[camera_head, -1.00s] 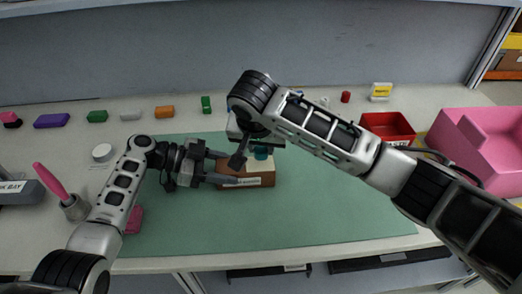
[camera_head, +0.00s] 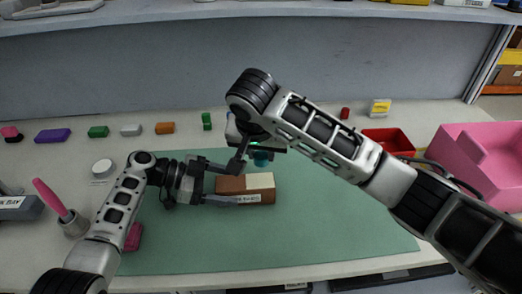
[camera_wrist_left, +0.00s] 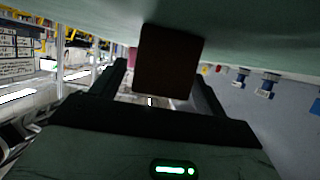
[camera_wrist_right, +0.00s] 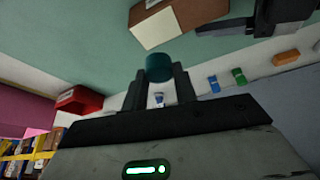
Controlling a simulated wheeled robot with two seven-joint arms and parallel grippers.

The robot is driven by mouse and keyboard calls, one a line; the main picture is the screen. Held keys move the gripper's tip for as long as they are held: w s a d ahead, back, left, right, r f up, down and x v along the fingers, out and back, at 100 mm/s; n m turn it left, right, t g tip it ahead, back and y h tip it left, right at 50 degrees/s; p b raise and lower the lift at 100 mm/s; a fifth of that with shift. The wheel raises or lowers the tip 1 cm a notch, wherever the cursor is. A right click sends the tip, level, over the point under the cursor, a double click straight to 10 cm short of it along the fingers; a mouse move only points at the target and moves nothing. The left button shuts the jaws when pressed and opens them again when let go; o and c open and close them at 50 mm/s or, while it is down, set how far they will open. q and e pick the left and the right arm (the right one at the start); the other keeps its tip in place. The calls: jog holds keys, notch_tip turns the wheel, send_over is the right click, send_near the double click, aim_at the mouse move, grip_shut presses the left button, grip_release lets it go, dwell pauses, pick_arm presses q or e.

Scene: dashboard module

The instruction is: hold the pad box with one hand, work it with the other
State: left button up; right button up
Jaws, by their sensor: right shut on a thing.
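The pad box (camera_head: 230,185) is a brown block with a cream part on the right of its top and a white label on its front. It lies on the green mat (camera_head: 330,215). My left gripper (camera_head: 238,181) is open at the box's left end, its fingers on either side. The box's dark end (camera_wrist_left: 168,62) shows between those fingers in the left wrist view. My right gripper (camera_wrist_right: 159,78) is shut on a teal cylinder (camera_wrist_right: 159,67), which shows behind the box in the head view (camera_head: 262,158). Whether the cylinder touches the box is unclear.
Several coloured blocks, such as a purple one (camera_head: 52,135), line the table's back. A red tray (camera_head: 388,140) and a pink bin (camera_head: 480,160) stand right. A pink-handled tool in a cup (camera_head: 72,222) and a white round thing (camera_head: 103,168) are left. The mat's right is clear.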

pick_arm(q)
jog(key=v, duration=1.2)
jog(key=shift+s, duration=0.15)
